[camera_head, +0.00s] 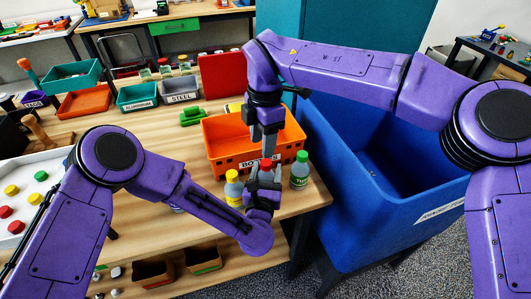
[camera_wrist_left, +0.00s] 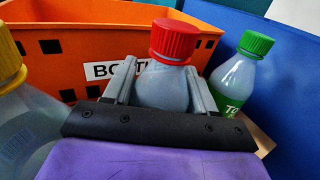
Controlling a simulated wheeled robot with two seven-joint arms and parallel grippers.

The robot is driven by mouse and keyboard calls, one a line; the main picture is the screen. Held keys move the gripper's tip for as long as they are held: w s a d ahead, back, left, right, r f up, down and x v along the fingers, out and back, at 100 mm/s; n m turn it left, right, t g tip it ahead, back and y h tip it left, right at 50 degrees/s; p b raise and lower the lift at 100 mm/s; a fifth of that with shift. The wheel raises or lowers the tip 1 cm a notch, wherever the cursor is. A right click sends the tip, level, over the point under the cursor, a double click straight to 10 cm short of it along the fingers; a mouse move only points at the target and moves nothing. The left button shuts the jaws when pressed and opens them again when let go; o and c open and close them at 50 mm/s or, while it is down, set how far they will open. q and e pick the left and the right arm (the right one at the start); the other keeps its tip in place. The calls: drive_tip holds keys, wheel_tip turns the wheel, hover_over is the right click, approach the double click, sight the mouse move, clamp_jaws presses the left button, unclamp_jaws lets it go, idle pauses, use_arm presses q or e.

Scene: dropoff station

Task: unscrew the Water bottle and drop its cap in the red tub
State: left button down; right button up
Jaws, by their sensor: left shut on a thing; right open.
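A grey-blue bottle with a red cap (camera_wrist_left: 165,88) stands upright between the fingers of my left gripper (camera_wrist_left: 160,95), which is shut on its body. Its label is hidden, so I cannot read whether it says Water. In the head view the red cap (camera_head: 266,164) shows above my left gripper (camera_head: 264,178). My right gripper (camera_head: 267,150) points down directly over the cap, open; I cannot tell whether its fingertips touch it. An orange-red tub (camera_head: 84,101) sits at the back left of the table, and a red panel-like object (camera_head: 222,77) stands farther right; which is the red tub is unclear.
A yellow-capped bottle (camera_head: 233,188) and a green-capped bottle (camera_head: 299,171) stand close on either side. An orange crate (camera_head: 222,150) is right behind. A large blue bin (camera_head: 350,185) is at the right. A white tray (camera_head: 45,165) with loose caps lies left.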

sight(266, 162)
drive_tip(key=m, duration=0.2)
drive_tip(key=r+m, duration=0.1)
drive_tip(key=m, duration=0.1)
drive_tip(key=shift+w+d+t, duration=0.2)
drive_tip(key=shift+d+t, duration=0.1)
drive_tip(key=shift+d+r+m+h, duration=0.15)
drive_tip(key=shift+m+h, duration=0.15)
drive_tip(key=shift+m, duration=0.9)
wheel_tip(266, 162, down, 8)
drive_tip(key=shift+f, duration=0.1)
clamp_jaws()
drive_tip(key=n, duration=1.4)
drive_tip(key=shift+n, duration=0.3)
drive_tip(key=n, duration=0.5)
drive_tip(key=shift+n, duration=0.4)
drive_tip(key=n, duration=2.1)
drive_tip(key=shift+r+n, duration=0.2)
drive_tip(key=shift+n, duration=0.1)
drive_tip(key=n, duration=0.5)
drive_tip(key=shift+n, duration=0.4)
drive_tip(key=n, duration=0.6)
